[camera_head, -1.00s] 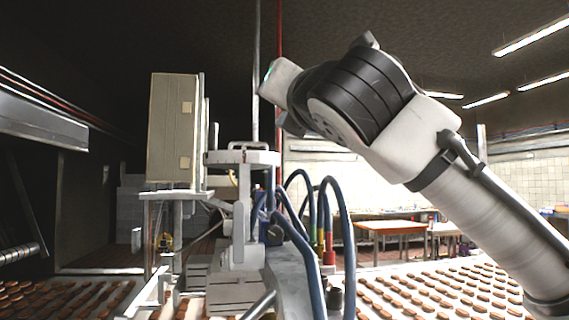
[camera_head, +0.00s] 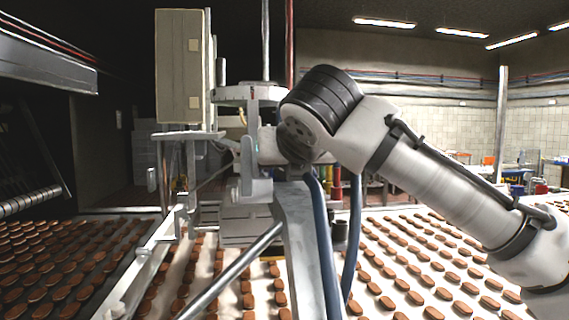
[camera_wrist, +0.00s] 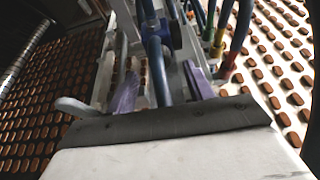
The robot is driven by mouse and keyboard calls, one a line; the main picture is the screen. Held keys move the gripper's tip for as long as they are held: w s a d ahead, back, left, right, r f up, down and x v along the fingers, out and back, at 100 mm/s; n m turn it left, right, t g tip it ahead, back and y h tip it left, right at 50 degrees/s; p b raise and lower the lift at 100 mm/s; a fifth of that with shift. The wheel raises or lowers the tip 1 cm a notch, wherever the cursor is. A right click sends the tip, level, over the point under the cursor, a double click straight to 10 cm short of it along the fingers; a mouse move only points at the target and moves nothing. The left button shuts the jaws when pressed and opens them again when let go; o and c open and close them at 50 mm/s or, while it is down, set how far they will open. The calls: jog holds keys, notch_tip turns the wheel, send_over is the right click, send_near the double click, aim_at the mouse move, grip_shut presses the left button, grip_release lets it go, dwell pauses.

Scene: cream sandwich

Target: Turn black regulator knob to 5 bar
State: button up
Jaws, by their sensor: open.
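In the wrist view, the two purple-grey fingers of my gripper (camera_wrist: 162,88) stand apart with a wide gap between them. A blue hose (camera_wrist: 157,70) runs through the picture between the fingers; I cannot tell its depth. A dark blue block (camera_wrist: 174,36), perhaps the regulator, is beyond the fingertips near the top centre. I cannot make out the black knob or any gauge reading for certain. In the head view my arm crosses in front of the machine from the right, and my fingers cannot be made out there.
Blue hoses (camera_head: 354,235) rise beside the grey machine frame (camera_head: 300,235). Green, yellow and red hose fittings (camera_wrist: 217,49) are at the right in the wrist view. A beige cabinet (camera_head: 179,66) stands at the left. Conveyors with many brown biscuits (camera_head: 405,258) lie on both sides.

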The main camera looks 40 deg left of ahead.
aim_at(283, 170)
jog(key=shift+x, duration=2.05)
jog(key=shift+c, duration=0.4)
jog(key=c, duration=0.9)
jog(key=shift+r+m+g+y+p, duration=0.2)
jog(key=shift+m+g+y+p, duration=0.3)
jog(key=shift+p, duration=0.7)
jog(key=shift+d+f+m+g+y+p, duration=0.15)
jog(key=shift+m+g+y+p, duration=0.25)
jog(key=shift+m, duration=0.7)
jog(key=o, duration=1)
